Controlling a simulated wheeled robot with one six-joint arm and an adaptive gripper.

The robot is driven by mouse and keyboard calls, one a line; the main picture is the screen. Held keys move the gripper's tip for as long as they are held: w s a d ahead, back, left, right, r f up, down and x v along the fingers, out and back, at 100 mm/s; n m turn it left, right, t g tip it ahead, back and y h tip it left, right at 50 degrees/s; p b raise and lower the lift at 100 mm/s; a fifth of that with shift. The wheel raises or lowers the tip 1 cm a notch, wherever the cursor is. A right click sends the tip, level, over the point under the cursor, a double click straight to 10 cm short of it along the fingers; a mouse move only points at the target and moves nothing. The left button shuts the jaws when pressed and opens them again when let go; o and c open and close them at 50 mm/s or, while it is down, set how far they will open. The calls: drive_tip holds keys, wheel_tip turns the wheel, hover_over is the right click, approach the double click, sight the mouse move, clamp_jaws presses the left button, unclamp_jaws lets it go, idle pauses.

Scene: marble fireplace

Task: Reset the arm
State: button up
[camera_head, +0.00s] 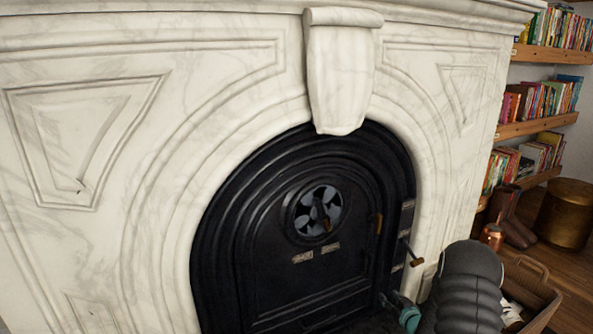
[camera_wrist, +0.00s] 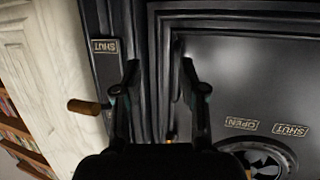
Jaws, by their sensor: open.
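My gripper (camera_wrist: 160,66) is open and empty in the wrist view, its two dark fingers apart in front of the black fireplace door (camera_wrist: 240,75). In the head view my gripper (camera_head: 398,304) is low at the right edge of the fireplace, partly hidden behind my arm (camera_head: 468,285). A lever with a wooden knob (camera_head: 418,262) sticks out beside the door; the knob (camera_wrist: 84,107) is left of the fingers in the wrist view.
The white marble surround (camera_head: 165,110) frames the door. At right stand bookshelves (camera_head: 545,125), boots (camera_head: 508,215), a brass bin (camera_head: 567,210), a copper jar (camera_head: 492,236) and a basket (camera_head: 535,285) close to my arm. Some wooden floor (camera_head: 572,262) is clear.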

drive_tip(key=s+d+f+m+g+h, duration=0.2)
drive_tip(key=s+d+f+g+h, duration=0.1)
drive_tip(key=s+f+g, duration=0.35)
drive_tip(key=s+r+g+h, duration=0.1)
drive_tip(key=s+r+g, duration=0.2)
drive_tip(key=s+r, duration=0.45)
drive_tip(key=s+a+r+p, duration=0.1)
drive_tip(key=s+a+r, duration=0.6)
drive_tip(key=s+r, duration=0.3)
drive_tip(key=s+a+r+y+p, duration=0.1)
drive_tip(key=s+a+r, duration=0.7)
drive_tip(key=r, duration=0.8)
drive_tip(key=s+a+r+p, duration=0.3)
drive_tip(key=s+a+r, duration=0.4)
drive_tip(key=s+r, duration=0.5)
drive_tip(key=shift+s+a+r+y, duration=0.15)
drive_tip(key=shift+s+r+y, duration=0.2)
drive_tip(key=shift+r, duration=0.3)
drive_tip(key=shift+s+t, duration=0.2)
drive_tip(key=shift+t, duration=0.05)
